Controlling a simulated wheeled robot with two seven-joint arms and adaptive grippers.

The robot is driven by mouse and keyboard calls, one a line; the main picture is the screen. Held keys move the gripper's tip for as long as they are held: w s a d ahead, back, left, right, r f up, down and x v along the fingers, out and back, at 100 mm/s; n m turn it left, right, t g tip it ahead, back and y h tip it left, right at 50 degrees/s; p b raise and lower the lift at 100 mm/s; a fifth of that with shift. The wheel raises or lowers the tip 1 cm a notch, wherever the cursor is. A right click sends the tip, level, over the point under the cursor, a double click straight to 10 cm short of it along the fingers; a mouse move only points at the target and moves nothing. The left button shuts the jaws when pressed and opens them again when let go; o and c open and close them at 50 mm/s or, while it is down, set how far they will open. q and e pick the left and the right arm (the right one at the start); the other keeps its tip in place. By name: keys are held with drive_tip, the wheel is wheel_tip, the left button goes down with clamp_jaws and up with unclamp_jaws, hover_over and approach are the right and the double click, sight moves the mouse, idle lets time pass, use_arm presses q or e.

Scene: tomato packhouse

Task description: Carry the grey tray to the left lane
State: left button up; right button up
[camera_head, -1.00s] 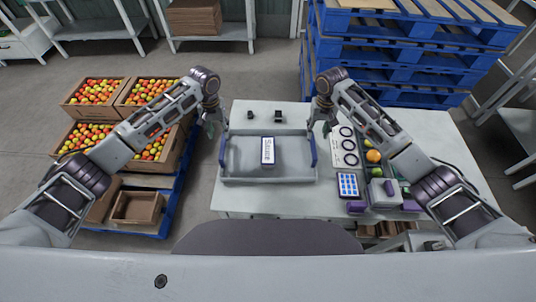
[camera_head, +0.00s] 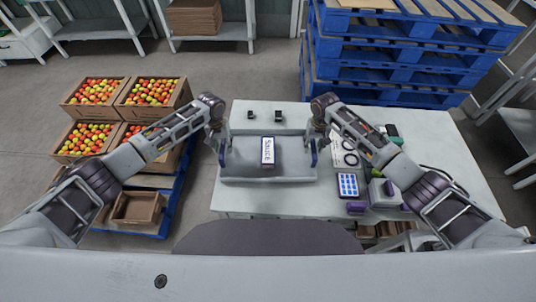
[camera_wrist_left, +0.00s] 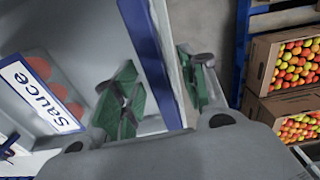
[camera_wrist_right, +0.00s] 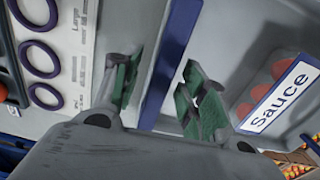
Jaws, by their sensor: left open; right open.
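The grey tray (camera_head: 240,168) sits on the white table in front of me, with blue strips along its left and right sides. A box labelled "Sauce" (camera_head: 268,152) stands in it. My left gripper (camera_head: 220,140) is open at the tray's left side. In the left wrist view its green-padded fingers lie on either side of the blue strip (camera_wrist_left: 152,55). My right gripper (camera_head: 316,140) is open at the right side, its fingers on either side of the other blue strip (camera_wrist_right: 170,60). Neither gripper is closed on the tray. I cannot tell which area is the left lane.
Two small black items (camera_head: 250,115) stand behind the tray. On the right are a board with dark rings (camera_head: 349,159), a blue keypad (camera_head: 348,186) and a grey device (camera_head: 382,193). Tomato crates (camera_head: 85,138) are stacked left of the table; blue pallets (camera_head: 400,75) stand behind it.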

use_arm(q)
clamp_jaws()
use_arm(e)
clamp_jaws()
